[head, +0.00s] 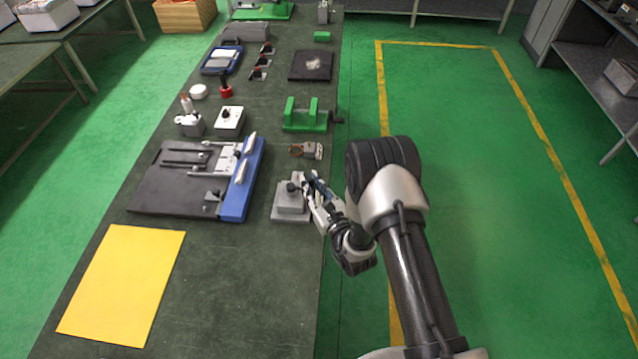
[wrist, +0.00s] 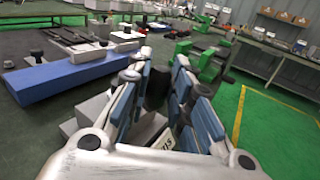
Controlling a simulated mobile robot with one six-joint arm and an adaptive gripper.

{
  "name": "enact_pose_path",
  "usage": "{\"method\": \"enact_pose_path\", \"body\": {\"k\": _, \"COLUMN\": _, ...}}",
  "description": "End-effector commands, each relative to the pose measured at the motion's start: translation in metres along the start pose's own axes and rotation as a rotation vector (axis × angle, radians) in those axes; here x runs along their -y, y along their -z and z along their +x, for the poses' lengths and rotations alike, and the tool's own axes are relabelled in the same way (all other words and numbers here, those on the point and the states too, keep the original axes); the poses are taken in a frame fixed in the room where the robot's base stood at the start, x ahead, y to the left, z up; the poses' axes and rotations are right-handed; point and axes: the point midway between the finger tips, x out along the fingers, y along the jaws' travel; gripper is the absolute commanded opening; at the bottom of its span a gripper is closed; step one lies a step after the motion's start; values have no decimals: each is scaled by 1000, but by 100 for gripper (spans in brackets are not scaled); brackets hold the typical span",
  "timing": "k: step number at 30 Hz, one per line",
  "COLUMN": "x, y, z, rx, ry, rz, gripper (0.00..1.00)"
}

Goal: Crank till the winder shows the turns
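A grey block-shaped device (head: 290,204) with a black knob (head: 291,187) on top stands near the table's right edge. My gripper (head: 310,186) is at its right side, with the fingers pointing down at it. In the wrist view my gripper (wrist: 163,68) has its two blue-padded fingers a little apart, with something dark between them. I cannot tell if they grip it. A white label (wrist: 158,138) with partly hidden lettering shows below the fingers; no turn count is readable. A green two-post device (head: 304,116) with a black crank (head: 335,116) stands farther back.
A black board with a blue edge (head: 244,184) lies left of the grey device. A yellow sheet (head: 122,284) lies at the front left. A small part with red wires (head: 306,150) lies behind. The table's front middle (head: 240,290) is clear.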

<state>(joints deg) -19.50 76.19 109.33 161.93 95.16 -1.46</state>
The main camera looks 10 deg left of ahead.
Motion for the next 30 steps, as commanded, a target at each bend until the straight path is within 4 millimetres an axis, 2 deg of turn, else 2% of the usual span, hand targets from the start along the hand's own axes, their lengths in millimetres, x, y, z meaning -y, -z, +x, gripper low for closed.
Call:
{"method": "enact_pose_path", "body": {"k": 1, "x": 13, "y": -4, "z": -2, "rx": 6, "ry": 33, "rz": 0, "gripper": 22}}
{"method": "enact_pose_path", "body": {"k": 9, "x": 11, "y": -4, "z": -1, "rx": 4, "ry": 28, "rz": -1, "gripper": 40}}
{"method": "enact_pose_path", "body": {"k": 20, "x": 9, "y": -3, "z": -3, "rx": 3, "ry": 23, "rz": -1, "gripper": 40}}
{"method": "enact_pose_path", "body": {"k": 23, "x": 11, "y": -2, "z": -10, "rx": 3, "ry": 23, "rz": 1, "gripper": 40}}
{"method": "enact_pose_path", "body": {"k": 30, "x": 19, "y": -4, "z": -48, "rx": 6, "ry": 26, "rz": 10, "gripper": 40}}
